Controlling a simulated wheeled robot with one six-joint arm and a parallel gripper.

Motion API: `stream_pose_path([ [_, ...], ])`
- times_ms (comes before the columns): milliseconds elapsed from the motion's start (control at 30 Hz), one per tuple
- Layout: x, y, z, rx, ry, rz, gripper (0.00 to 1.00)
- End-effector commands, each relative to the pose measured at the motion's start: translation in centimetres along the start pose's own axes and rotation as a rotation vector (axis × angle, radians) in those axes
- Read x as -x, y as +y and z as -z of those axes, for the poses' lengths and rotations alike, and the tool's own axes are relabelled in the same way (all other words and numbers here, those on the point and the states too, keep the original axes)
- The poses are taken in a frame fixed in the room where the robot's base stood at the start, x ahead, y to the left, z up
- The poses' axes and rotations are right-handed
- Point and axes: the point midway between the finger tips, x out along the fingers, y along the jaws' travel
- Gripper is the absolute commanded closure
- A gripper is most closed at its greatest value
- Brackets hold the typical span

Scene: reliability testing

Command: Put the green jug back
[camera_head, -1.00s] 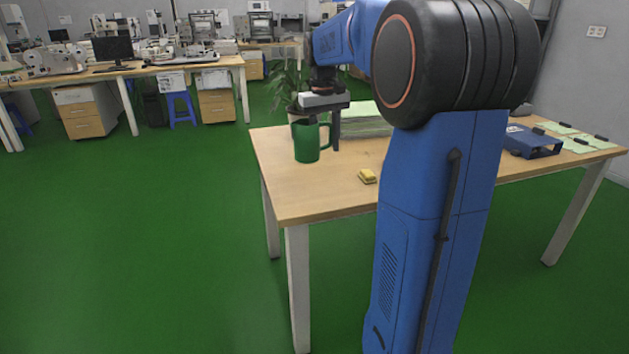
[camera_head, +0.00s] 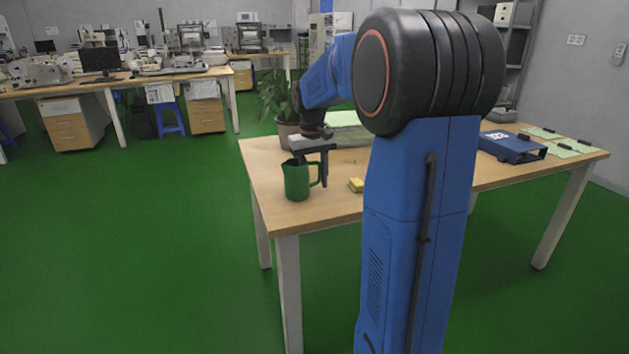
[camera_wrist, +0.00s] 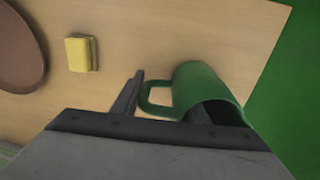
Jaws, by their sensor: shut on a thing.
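The green jug (camera_head: 296,182) is upright at the left end of the wooden table (camera_head: 290,217). My gripper (camera_head: 312,174) is above and beside it, shut on it at the handle side. In the wrist view the jug (camera_wrist: 202,84) has its handle between the two fingers of my gripper (camera_wrist: 165,92). One finger is outside the handle, and the other is at the jug's mouth, its tip partly hidden. I cannot tell whether the jug's base touches the table.
A yellow sponge (camera_head: 356,185) lies right of the jug. A potted plant (camera_head: 287,132) stands behind, near the table's far edge. A blue box (camera_head: 512,146) and pale sheets are at the right. A brown round thing (camera_wrist: 18,50) shows in the wrist view. The table's front left corner is clear.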

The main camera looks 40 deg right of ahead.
Motion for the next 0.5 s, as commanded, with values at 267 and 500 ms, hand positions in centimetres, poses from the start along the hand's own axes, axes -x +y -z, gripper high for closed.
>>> stream_pose_path([
  [267, -0.25, -0.02, -0.01, 0.0, -0.001, 0.0, 0.44],
  [500, -0.24, -0.02, 0.0, 0.0, -0.001, 0.0, 0.41],
])
